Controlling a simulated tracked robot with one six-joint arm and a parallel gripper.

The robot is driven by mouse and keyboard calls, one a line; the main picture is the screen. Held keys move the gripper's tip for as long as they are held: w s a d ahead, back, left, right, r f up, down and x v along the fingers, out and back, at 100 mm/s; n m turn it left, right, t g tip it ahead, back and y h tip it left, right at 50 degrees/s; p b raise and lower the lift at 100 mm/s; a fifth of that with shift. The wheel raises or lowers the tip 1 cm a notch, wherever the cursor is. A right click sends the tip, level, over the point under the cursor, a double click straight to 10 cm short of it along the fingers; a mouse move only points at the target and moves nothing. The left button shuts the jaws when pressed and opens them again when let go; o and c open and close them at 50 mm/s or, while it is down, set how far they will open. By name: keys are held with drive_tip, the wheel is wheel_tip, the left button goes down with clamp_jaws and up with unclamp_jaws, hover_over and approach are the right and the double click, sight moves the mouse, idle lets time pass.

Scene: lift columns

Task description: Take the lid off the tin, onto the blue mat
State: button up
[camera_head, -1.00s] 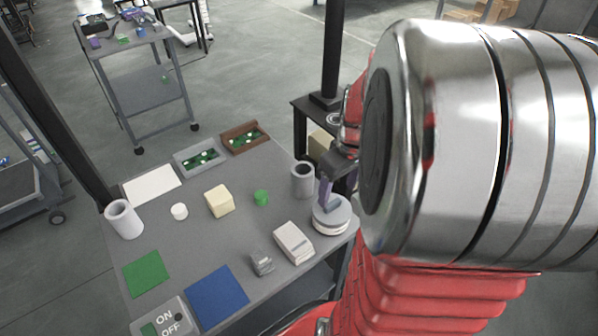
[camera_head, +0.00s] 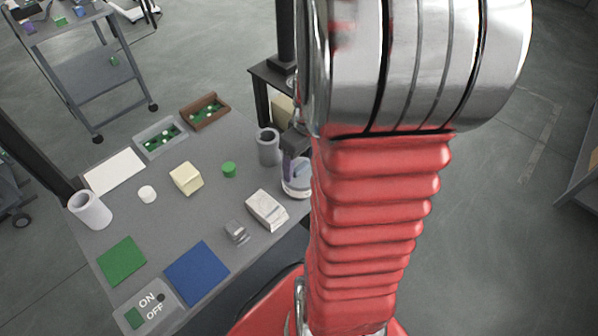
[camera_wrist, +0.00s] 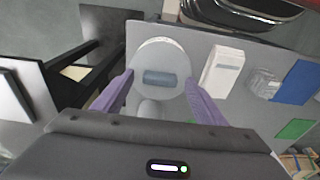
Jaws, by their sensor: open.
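The round pale tin (camera_head: 297,191) stands at the table's right edge in the head view, partly hidden by my arm. In the wrist view its round pale lid (camera_wrist: 160,54) is on it, with a grey-blue bar handle (camera_wrist: 158,78) on top. My gripper (camera_wrist: 159,86) is open, its two purple fingers on either side of the handle with gaps to it. I cannot tell the fingers' exact height above the lid. The blue mat (camera_head: 197,272) lies bare at the table's front; it also shows in the wrist view (camera_wrist: 298,82).
A grey cup (camera_head: 268,147) is just behind the tin.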

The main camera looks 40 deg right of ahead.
sight(301, 167)
idle(0.5)
drive_tip(key=c, duration=1.1)
drive_tip(key=shift+r, duration=0.1)
drive_tip(key=shift+c, duration=0.2)
wheel_tip(301, 167, up, 10)
idle(0.4)
